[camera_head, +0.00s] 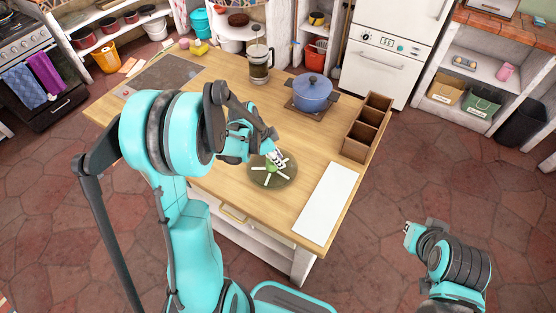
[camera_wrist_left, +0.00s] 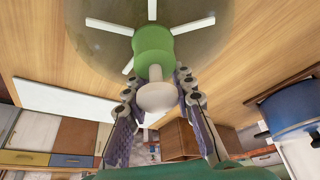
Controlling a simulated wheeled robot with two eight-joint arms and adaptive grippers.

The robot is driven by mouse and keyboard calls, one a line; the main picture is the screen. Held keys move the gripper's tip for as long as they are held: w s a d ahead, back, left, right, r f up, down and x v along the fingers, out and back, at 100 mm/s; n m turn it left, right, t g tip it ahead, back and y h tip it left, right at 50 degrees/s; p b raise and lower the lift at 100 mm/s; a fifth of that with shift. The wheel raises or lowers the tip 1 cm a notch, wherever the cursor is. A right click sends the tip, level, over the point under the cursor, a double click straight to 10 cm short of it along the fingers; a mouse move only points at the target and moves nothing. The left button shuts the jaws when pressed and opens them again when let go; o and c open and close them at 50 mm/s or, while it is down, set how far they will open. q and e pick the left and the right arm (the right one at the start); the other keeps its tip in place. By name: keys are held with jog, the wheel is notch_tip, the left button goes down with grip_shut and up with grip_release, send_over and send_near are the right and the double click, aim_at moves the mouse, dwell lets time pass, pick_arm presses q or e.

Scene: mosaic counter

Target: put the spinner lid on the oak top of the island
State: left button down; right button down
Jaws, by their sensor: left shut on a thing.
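The spinner lid (camera_head: 258,180) is a round see-through disc with white spokes and a green hub. It is over the near middle of the island's oak top (camera_head: 215,150); I cannot tell whether it touches the wood. My left gripper (camera_head: 276,158) is shut on the lid from above. In the left wrist view the lid's green hub (camera_wrist_left: 153,48) and pale knob (camera_wrist_left: 157,98) show, with the knob between the left gripper's fingers (camera_wrist_left: 158,92). My right gripper (camera_head: 410,232) is off the island's right side, above the floor, and its fingers are too small to judge.
A white board (camera_head: 325,203) lies right of the lid. A brown divided box (camera_head: 367,128), a blue pot (camera_head: 312,92) and a glass press (camera_head: 260,65) stand farther back. A dark hob (camera_head: 165,75) is at the back left. Bare oak lies left of the lid.

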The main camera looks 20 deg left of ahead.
aim_at(266, 168)
pick_arm(q)
jog(key=shift+f, duration=0.15)
jog(key=shift+f, duration=0.1)
jog(key=c, duration=1.3)
grip_release()
jog(key=p+v, duration=0.3)
jog(key=v, duration=0.9)
jog(key=s+d+r+n+t+y, duration=0.1)
jog(key=s+d+r+n, duration=0.1)
jog(key=s+d+n, duration=0.1)
jog(key=s+d+r+n+t+y, duration=0.1)
jog(key=s+d+r+n+t, duration=0.1)
jog(key=s, duration=0.4)
jog(key=s+d+r+n+t+y, duration=0.1)
jog(key=s+d+r+n, duration=0.2)
jog(key=s+d+n, duration=0.1)
jog(key=shift+s+n+y, duration=0.25)
jog(key=shift+n+y, duration=0.05)
jog(key=shift+n, duration=0.5)
